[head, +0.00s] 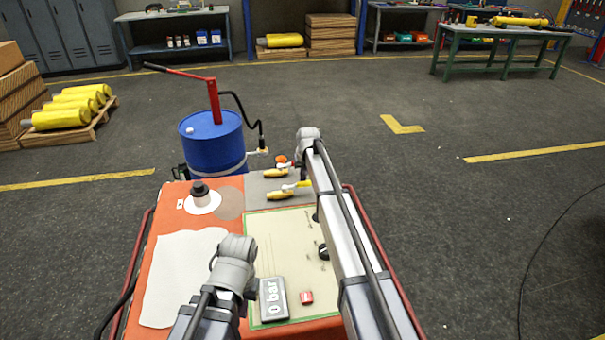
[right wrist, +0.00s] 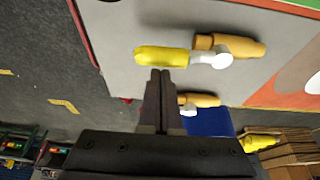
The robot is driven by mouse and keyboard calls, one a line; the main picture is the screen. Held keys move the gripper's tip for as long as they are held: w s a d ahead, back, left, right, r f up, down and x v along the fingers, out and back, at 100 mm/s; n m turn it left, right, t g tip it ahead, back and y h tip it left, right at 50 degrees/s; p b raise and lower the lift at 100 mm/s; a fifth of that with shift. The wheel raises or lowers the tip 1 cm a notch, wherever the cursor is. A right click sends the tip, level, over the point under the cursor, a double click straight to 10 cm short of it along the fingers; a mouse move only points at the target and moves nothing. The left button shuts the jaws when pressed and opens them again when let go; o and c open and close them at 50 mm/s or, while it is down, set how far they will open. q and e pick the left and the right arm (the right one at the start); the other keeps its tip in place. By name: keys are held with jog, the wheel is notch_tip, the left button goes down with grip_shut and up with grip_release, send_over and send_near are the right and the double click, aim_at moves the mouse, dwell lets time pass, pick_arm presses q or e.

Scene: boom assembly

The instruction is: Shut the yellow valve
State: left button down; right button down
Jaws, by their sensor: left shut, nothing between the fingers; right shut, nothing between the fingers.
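The yellow valve has a brass body (head: 279,195) on the grey panel of the bench. Its yellow lever (right wrist: 160,57) extends from a white hub (right wrist: 212,57), roughly in line with the body. The lever also shows in the head view (head: 305,184). My right gripper (right wrist: 160,75) is shut and empty, its tips right beside the lever; I cannot tell if they touch. In the head view my right arm's end partly covers that area. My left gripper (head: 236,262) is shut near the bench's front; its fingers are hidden.
A second brass valve (head: 275,173) with a red-orange handle (head: 281,158) lies just behind. A "0 bar" gauge (head: 272,300) and a red block (head: 306,297) lie near my left gripper. A blue drum (head: 212,145) with a red pump lever stands behind the bench.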

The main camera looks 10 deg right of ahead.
jog(key=shift+s, duration=0.1)
dwell(0.3)
jog(key=shift+s+m, duration=0.15)
jog(key=shift+m, duration=0.25)
